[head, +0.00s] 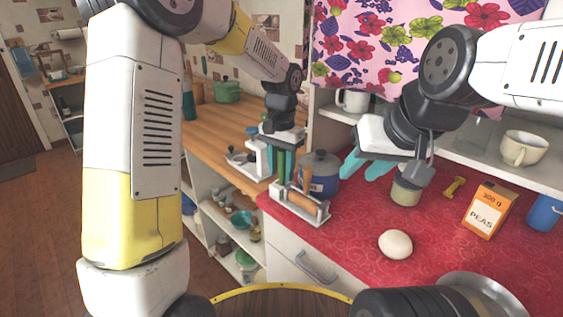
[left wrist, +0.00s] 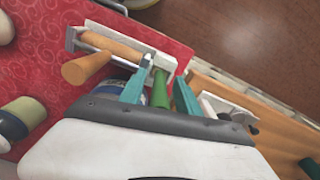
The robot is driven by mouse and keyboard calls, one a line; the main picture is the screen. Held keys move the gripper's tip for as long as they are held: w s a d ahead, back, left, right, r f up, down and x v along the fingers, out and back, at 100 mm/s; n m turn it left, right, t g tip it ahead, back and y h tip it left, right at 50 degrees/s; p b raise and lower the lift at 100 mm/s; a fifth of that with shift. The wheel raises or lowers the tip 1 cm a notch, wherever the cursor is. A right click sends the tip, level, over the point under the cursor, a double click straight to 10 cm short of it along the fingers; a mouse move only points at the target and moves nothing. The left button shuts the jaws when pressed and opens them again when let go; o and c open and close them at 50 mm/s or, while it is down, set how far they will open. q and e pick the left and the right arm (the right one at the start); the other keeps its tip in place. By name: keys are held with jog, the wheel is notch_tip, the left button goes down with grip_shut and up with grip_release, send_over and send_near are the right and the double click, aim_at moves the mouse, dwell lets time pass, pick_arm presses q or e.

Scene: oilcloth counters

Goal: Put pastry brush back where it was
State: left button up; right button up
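My left gripper (head: 281,166) is at the left edge of the red counter, beside a pale rack (head: 322,217). Its teal fingers, also in the left wrist view (left wrist: 160,90), close on either side of a slim green handle (left wrist: 160,88), which appears to be the pastry brush. The brush's bristles are hidden. The rack also shows in the left wrist view (left wrist: 108,27); it has a wooden cylinder (left wrist: 120,46) lying in it and a wooden handle (left wrist: 85,68) sticking up. My right gripper (head: 365,167) is open and empty above the counter, near a jar.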

pick_arm(q)
notch_tip(320, 180, up, 12)
jog(key=shift+w+f, duration=0.1)
jog(key=shift+r, duration=0.45)
jog(key=shift+a+r, duration=0.1)
jog(key=shift+r, duration=0.2)
jog(key=s+a+r+n+t+h, duration=0.1)
jog(key=s+a+r+n+t, duration=0.25)
jog(key=s+a, duration=0.65)
jog(key=s+a+f+n+t, duration=0.1)
jog(key=s+a, duration=0.1)
jog(key=s, duration=0.3)
jog(key=s+a+f+n+t+h, duration=0.1)
jog(key=s+f, duration=0.1)
jog(key=s, duration=0.4)
jog(key=shift+a+f+n+t, duration=0.15)
jog(key=shift+a+n+t, duration=0.2)
jog(key=shift+a, duration=0.05)
